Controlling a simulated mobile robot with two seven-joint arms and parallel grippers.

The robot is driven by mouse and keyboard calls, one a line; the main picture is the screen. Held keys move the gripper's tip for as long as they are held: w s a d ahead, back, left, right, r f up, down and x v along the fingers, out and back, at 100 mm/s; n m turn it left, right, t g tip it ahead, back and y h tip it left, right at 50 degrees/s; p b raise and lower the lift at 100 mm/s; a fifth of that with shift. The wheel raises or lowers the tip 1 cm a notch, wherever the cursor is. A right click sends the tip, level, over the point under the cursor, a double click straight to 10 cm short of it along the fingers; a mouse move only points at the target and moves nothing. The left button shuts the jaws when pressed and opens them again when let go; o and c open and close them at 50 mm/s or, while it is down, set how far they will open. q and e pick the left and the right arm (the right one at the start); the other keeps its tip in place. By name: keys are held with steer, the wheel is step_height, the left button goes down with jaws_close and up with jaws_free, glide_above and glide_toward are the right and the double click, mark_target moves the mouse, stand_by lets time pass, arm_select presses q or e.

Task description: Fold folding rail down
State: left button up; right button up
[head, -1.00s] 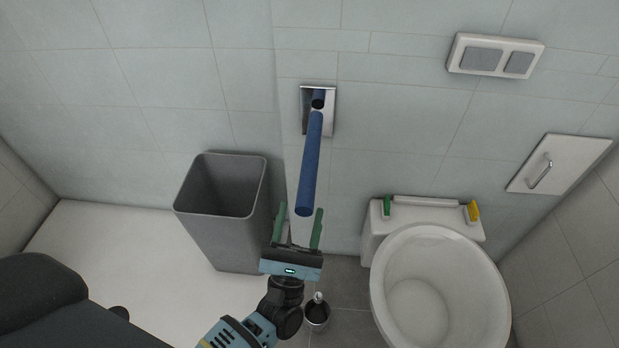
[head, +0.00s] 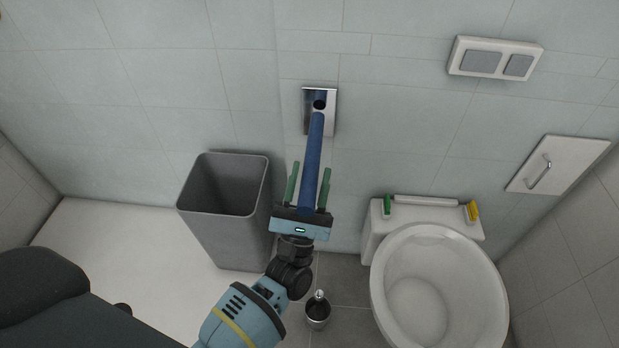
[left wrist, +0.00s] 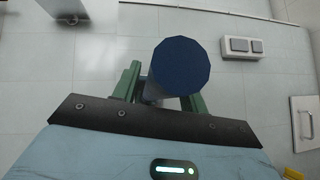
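The blue folding rail (head: 313,155) sticks out from a metal wall plate (head: 327,122) toward the camera. My left gripper (head: 309,170) is open, with one green finger on each side of the rail near its front end. In the head view gaps show between the fingers and the rail. In the left wrist view the rail's round end face (left wrist: 180,67) stands large above the gripper and hides part of the fingers (left wrist: 160,85). Whether the fingers are level with the rail or lower is hard to tell. My right gripper is not in view.
A grey bin (head: 222,210) stands left of the gripper. A toilet (head: 437,285) stands to the right, with green and yellow items on its back ledge. A small brush holder (head: 318,312) is on the floor between. A flush plate (head: 496,58) and a handled panel (head: 558,163) are on the wall.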

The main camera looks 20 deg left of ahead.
arm_select(q)
jaws_close()
step_height(320, 180, up, 4)
steer(key=g+p, duration=0.2)
steer(key=p, duration=0.4)
steer(key=shift+w+n+y, duration=0.15)
steer(key=shift+n+y, duration=0.15)
steer(key=shift+n, duration=0.1)
steer(key=p, duration=0.1)
steer(key=r+g+p, duration=0.1)
steer(key=shift+w+a+r+p, duration=0.2)
steer(key=shift+r+p, duration=0.1)
steer(key=shift+p, duration=0.1)
steer(key=shift+w+r+g+p, duration=0.1)
steer(key=shift+r+g+p, duration=0.15)
steer(key=shift+p, duration=0.2)
steer(key=shift+f, duration=0.1)
steer(key=shift+o, duration=1.1)
jaws_free()
